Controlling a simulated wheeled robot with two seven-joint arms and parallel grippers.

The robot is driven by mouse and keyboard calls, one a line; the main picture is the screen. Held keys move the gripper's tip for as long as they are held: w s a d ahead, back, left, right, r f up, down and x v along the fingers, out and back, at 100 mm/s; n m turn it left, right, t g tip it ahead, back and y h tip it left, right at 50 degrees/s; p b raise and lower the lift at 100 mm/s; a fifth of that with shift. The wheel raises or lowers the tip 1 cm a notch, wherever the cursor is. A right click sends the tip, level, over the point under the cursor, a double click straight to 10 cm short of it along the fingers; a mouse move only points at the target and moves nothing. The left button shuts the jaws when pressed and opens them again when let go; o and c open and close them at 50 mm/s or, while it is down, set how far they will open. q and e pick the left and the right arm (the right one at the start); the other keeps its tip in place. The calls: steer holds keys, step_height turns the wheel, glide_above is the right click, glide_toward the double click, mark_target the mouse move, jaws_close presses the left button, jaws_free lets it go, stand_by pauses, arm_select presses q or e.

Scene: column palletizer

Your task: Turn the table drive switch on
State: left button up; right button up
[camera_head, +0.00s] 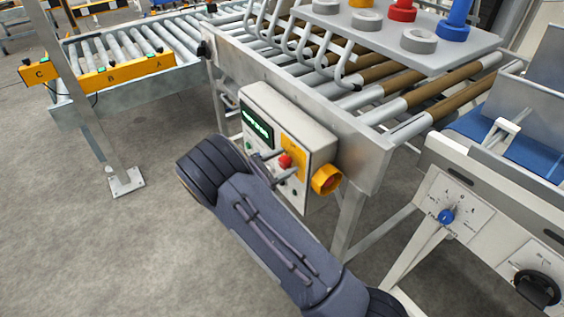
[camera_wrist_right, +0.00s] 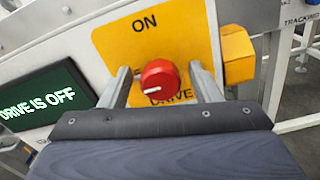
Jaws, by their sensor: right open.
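The table drive switch is a round red knob (camera_head: 285,161) on a yellow plate of a pale control box (camera_head: 262,98) under the roller table. In the right wrist view the knob (camera_wrist_right: 159,82) shows a short white mark lying nearly level, with "ON" above and "DRIVE" below. A dark display (camera_wrist_right: 43,96) there reads "DRIVE IS OFF"; it also shows in the head view (camera_head: 257,124). My right gripper (camera_head: 278,163) is open, its two fingers either side of the knob (camera_wrist_right: 161,75). Whether they touch it I cannot tell. My left gripper is out of view.
A yellow housing (camera_head: 326,180) sticks out from the box's right side. The roller table (camera_head: 300,85) rises above, with a grey plate of coloured parts (camera_head: 455,50). A panel at right has a blue knob (camera_head: 446,217) and a black knob (camera_head: 538,289).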

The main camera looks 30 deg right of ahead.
steer(key=c, duration=1)
steer(key=shift+f+m+b, duration=0.25)
steer(key=shift+m+b, duration=1.15)
steer(key=shift+b, duration=0.1)
steer(key=m+b, duration=0.4)
steer(key=shift+s+m, duration=0.1)
steer(key=shift+m, duration=0.2)
steer(key=m+b, duration=0.7)
steer(key=shift+f, duration=0.15)
steer(key=shift+m+b, duration=1.75)
steer(key=shift+m, duration=0.15)
steer(key=shift+r, duration=0.2)
steer(key=o, duration=1)
